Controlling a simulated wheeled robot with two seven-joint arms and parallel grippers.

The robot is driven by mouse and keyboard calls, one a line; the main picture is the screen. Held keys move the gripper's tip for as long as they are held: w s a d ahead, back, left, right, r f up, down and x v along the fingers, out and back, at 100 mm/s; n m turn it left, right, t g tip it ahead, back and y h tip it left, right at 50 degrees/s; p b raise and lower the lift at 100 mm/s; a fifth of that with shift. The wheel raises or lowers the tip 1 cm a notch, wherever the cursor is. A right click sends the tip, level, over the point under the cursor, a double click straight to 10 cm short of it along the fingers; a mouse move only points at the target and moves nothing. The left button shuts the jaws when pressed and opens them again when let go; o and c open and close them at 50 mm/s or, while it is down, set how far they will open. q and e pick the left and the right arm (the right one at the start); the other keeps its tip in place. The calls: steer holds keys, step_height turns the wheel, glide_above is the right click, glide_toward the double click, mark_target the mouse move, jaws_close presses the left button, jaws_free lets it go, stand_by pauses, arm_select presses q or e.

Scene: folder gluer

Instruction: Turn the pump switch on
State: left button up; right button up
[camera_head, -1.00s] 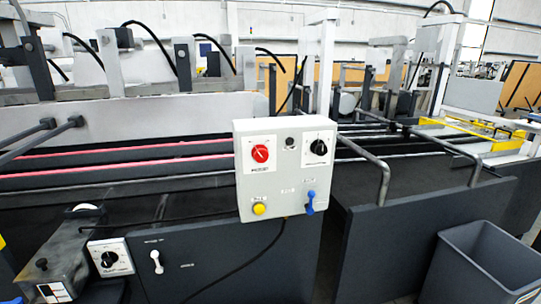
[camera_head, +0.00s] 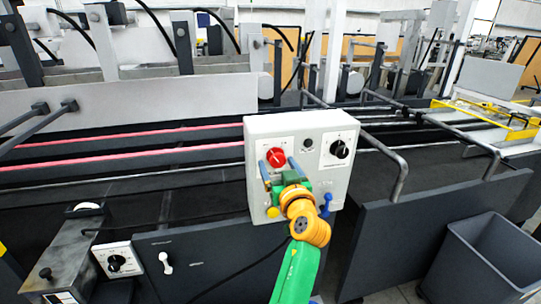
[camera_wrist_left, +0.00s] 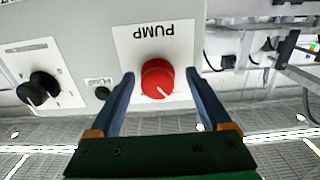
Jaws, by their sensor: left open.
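The pump switch is a red rotary knob (camera_head: 276,155) on a light grey control box (camera_head: 330,185). In the left wrist view the red knob (camera_wrist_left: 157,78) sits under an upside-down PUMP label, with a short white mark on its face. My left gripper (camera_head: 277,162) is in front of the box, its blue fingers pointing at the knob. In the left wrist view the open gripper (camera_wrist_left: 159,74) has one finger on each side of the knob, with visible gaps. I cannot tell how deep the fingertips reach. My right gripper is not in view.
The box also has a black knob (camera_head: 340,149), a yellow button (camera_head: 272,212) and a blue toggle (camera_head: 325,205) close to my left arm. Metal rails (camera_head: 398,175) stand to the right. A grey bin (camera_head: 490,262) stands at lower right. Another black knob (camera_head: 117,262) is at lower left.

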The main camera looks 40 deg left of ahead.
arm_select(q)
steer(key=shift+w+a, duration=0.25)
steer(key=shift+a, duration=0.05)
steer(key=shift+s+d, duration=0.1)
steer(key=shift+d, duration=0.05)
steer(key=shift+s+d+r, duration=0.4)
steer(key=shift+d+r, duration=0.05)
steer(key=shift+d, duration=0.3)
steer(key=shift+c, duration=0.3)
steer(key=shift+s+d, duration=0.1)
steer(key=shift+d, duration=0.1)
steer(key=c, duration=0.3)
steer(key=shift+a, duration=0.15)
jaws_close()
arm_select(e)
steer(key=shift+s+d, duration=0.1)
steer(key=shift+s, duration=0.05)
